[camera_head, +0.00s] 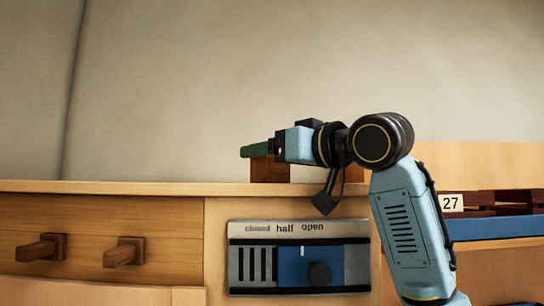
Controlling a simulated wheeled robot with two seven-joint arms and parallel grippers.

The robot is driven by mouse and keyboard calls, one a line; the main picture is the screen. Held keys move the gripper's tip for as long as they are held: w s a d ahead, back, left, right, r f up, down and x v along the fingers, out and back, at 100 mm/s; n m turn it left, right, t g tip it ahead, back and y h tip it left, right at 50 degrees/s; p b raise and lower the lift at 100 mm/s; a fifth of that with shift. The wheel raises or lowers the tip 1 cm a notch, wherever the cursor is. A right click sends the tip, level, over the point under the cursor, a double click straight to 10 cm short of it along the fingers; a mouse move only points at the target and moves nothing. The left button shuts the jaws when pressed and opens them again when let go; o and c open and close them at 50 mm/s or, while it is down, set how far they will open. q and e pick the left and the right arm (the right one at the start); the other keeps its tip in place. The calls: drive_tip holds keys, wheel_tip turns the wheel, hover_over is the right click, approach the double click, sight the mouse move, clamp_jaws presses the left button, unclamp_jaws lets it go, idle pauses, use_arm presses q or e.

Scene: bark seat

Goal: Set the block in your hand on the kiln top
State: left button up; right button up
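My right gripper (262,150) comes in from the right and points left, low over the wooden kiln top (130,187). A dark green piece (256,150) reaches out from its front; I cannot tell whether this is a finger or a held part. Directly below it is a reddish-brown block (268,170), upright at the level of the kiln top. Its upper end is hidden behind the green piece. Its foot seems to meet the kiln top, but I cannot tell contact for sure. The grip itself is hidden at this angle. My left gripper is out of view.
The front below has a slider panel (258,290) lettered closed, half, open, with a blue plate and dark knob. Two wooden pegs (120,254) stick out at left. At right are dark red slats (490,200) and a 27 tag (452,203). The kiln top's left is clear.

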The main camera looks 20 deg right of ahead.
drive_tip(key=b+v, duration=0.4)
drive_tip(key=v, duration=0.7)
drive_tip(key=shift+s+d, duration=0.15)
drive_tip(key=shift+s, duration=0.2)
